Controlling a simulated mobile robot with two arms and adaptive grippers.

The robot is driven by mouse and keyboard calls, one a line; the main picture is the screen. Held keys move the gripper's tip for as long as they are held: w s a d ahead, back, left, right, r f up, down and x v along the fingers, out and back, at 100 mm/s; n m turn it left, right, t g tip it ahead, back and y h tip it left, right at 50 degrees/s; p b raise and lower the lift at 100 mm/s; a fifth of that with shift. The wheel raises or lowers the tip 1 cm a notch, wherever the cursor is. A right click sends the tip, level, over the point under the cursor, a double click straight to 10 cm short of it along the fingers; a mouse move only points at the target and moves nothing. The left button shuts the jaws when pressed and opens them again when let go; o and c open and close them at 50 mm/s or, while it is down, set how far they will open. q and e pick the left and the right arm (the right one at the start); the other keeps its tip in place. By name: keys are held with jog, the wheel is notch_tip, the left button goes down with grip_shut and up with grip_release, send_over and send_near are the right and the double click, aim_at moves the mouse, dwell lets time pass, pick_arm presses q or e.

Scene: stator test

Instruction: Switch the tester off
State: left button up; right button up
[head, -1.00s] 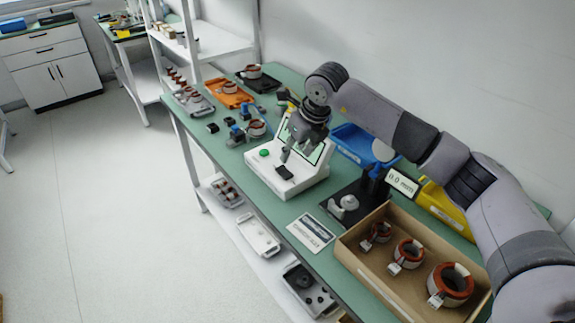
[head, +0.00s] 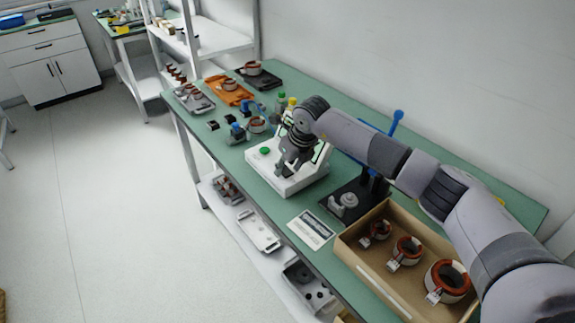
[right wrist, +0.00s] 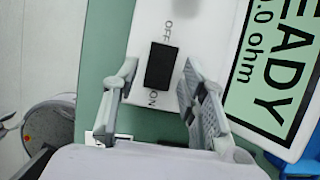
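The tester (head: 290,178) is a white box with a green button (head: 265,150) on its left side and a tilted screen. In the right wrist view its screen (right wrist: 275,70) reads "READY" and "0 ohm". A black rocker switch (right wrist: 160,67) sits between the labels OFF and ON. My right gripper (head: 290,172) is low over the tester and hides the switch in the head view. In the right wrist view the right gripper (right wrist: 158,85) is open, its fingers either side of the switch with nothing between them. My left gripper is not in view.
A cardboard box (head: 362,268) with several copper-wound stators stands in front of my right arm. A black gauge stand (head: 352,198) is close to the tester's right. A label card (head: 311,230) lies near the table's front edge. Trays with stators stand at the far end.

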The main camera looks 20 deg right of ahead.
jog(key=c, duration=0.4)
grip_shut()
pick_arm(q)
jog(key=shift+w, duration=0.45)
pick_arm(e)
jog(key=shift+w+r, duration=0.1)
jog(key=shift+w+a+g+h, duration=0.15)
jog(key=shift+g+h, duration=0.15)
jog(key=shift+g, duration=0.4)
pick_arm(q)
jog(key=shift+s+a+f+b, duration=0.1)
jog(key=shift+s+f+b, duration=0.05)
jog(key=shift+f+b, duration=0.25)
pick_arm(e)
jog(key=shift+w+g, duration=0.15)
jog(key=shift+g, duration=0.55)
jog(key=o, duration=0.6)
grip_release()
